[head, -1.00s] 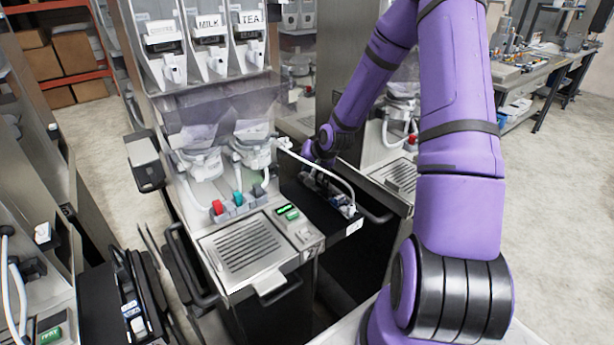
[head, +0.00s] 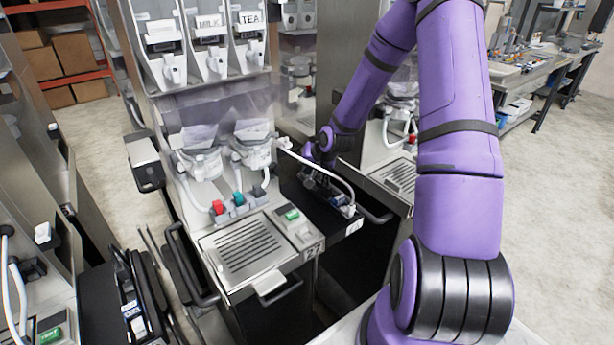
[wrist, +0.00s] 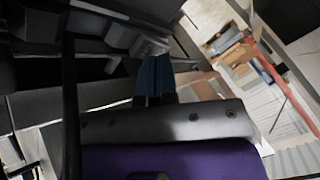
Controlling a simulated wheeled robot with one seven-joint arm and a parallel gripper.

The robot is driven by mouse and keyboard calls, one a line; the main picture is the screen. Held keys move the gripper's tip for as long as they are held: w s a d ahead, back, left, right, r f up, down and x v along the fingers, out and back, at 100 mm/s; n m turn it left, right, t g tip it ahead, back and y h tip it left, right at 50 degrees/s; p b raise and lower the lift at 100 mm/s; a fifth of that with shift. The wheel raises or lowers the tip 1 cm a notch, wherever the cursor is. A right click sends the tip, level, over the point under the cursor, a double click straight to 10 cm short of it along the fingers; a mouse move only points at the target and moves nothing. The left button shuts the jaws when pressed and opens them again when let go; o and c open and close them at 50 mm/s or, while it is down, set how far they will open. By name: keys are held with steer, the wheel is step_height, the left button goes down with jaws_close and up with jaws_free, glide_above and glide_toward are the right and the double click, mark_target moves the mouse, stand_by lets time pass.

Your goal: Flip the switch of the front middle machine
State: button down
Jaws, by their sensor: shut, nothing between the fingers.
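The front middle machine (head: 205,110) stands left of centre in the head view, with canisters labelled MILK and TEA on top. A black side box (head: 354,228) sticks out at its right, with a small white switch-like part (head: 348,211) near its front end. My gripper (head: 328,190) is low over this box, partly hidden and hard to make out. In the wrist view my gripper's bluish fingers (wrist: 155,80) are together and empty. The switch's position and any contact with it cannot be made out.
A drip grille (head: 242,250) and black handle loops are on the machine's front. Another machine (head: 40,290) with a similar black box stands at the left. A further machine's grille (head: 398,176) is behind at the right. Open floor (head: 555,200) lies at the far right.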

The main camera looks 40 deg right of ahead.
steer(key=shift+r, duration=0.1)
steer(key=shift+w+r, duration=0.15)
steer(key=shift+r, duration=0.5)
steer(key=shift+w+r, duration=0.2)
steer(key=shift+r, duration=1.05)
steer(key=shift+w+r, duration=0.2)
steer(key=shift+r, duration=1)
